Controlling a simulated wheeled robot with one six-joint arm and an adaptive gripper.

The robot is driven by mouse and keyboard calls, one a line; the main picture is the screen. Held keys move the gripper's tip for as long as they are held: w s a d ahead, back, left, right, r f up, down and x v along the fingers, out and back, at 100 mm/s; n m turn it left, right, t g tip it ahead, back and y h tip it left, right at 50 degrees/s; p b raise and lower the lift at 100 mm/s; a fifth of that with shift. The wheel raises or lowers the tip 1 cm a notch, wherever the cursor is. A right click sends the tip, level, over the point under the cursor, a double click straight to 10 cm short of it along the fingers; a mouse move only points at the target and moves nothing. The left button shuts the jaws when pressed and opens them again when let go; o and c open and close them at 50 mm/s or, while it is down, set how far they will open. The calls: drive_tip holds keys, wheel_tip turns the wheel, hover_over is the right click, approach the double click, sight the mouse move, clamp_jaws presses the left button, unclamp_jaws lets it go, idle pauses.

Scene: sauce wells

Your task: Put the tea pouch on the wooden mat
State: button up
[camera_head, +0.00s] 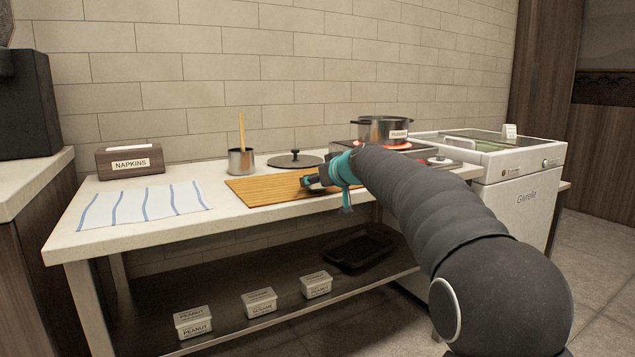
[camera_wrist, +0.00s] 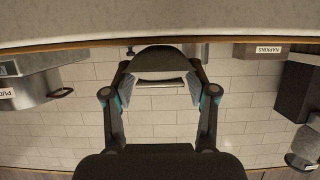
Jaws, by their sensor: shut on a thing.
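The wooden mat (camera_head: 262,191) lies flat on the pale counter in the head view, with a bare left part. My gripper (camera_head: 313,183) is low at the mat's right part, partly hidden by its own links. In the wrist view, my gripper (camera_wrist: 160,84) is shut on a dark, rounded thing with a pale band, seemingly the tea pouch (camera_wrist: 160,58). It spans the gap between the two fingers. In the head view the pouch is hard to tell from the dark fingers. I cannot tell whether it touches the mat.
A striped cloth (camera_head: 145,205) and napkin box (camera_head: 130,161) are on the left. A metal cup (camera_head: 241,162) with a stick and a dark lid (camera_head: 294,160) stand behind the mat. A pot (camera_head: 383,130) sits on a glowing burner at the right. Labelled boxes (camera_head: 259,302) are on the shelf below.

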drive_tip(key=shift+f, duration=0.2)
drive_tip(key=o, duration=1.1)
drive_tip(key=shift+r, duration=0.1)
drive_tip(key=shift+o, duration=0.2)
drive_tip(key=shift+r, duration=0.15)
drive_tip(key=b+v, duration=0.1)
drive_tip(key=v, duration=1.1)
drive_tip(key=shift+b, duration=0.35)
